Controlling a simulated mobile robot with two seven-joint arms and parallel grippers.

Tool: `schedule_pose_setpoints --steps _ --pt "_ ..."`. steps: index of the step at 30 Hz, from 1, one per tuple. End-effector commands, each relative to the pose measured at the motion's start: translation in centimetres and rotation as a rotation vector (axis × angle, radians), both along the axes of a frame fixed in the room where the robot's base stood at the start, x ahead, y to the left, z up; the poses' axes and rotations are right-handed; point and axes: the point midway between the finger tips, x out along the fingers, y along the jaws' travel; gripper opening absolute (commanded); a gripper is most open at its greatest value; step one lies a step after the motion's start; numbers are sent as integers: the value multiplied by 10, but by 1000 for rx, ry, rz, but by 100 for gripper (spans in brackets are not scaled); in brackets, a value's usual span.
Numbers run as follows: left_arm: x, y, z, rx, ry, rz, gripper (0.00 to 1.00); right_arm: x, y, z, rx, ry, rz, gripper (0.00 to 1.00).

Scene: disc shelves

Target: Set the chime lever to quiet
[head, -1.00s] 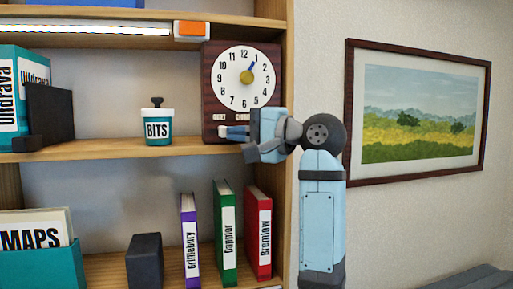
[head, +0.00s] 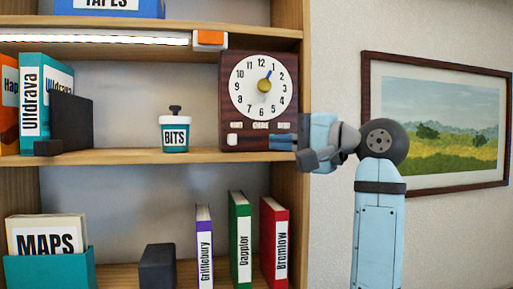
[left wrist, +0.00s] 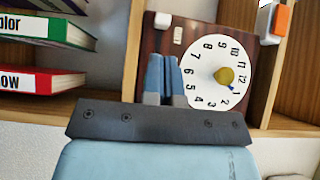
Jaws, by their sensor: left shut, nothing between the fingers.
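The clock (head: 240,112) is a dark wooden box with a white dial and a gold hub, standing on the upper shelf at its right end. Small labels run under the dial; they are too small to read surely. A white control (head: 232,139) shows below the leftmost label, also in the left wrist view (left wrist: 162,20). My left gripper (head: 272,143) is shut and empty, its blue fingers in front of the clock's lower right. In the left wrist view the fingertips (left wrist: 162,58) lie over the lower front, hiding part of it. My right gripper is not in view.
A BITS jar (head: 174,138) stands left of the clock. Books (head: 240,240) stand on the shelf below. The shelf's right upright (head: 290,210) is close to my arm. A framed picture (head: 366,80) hangs at right.

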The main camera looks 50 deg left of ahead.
Motion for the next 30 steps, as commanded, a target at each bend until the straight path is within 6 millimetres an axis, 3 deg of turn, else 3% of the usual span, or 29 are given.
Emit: schedule_pose_setpoints --steps 6,12,30 --pt "13 -43 -1 1 -1 -2 0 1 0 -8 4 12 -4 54" --pt "19 -62 0 1 0 0 0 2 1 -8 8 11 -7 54" --pt "20 -65 0 1 -1 0 0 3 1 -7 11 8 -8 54"
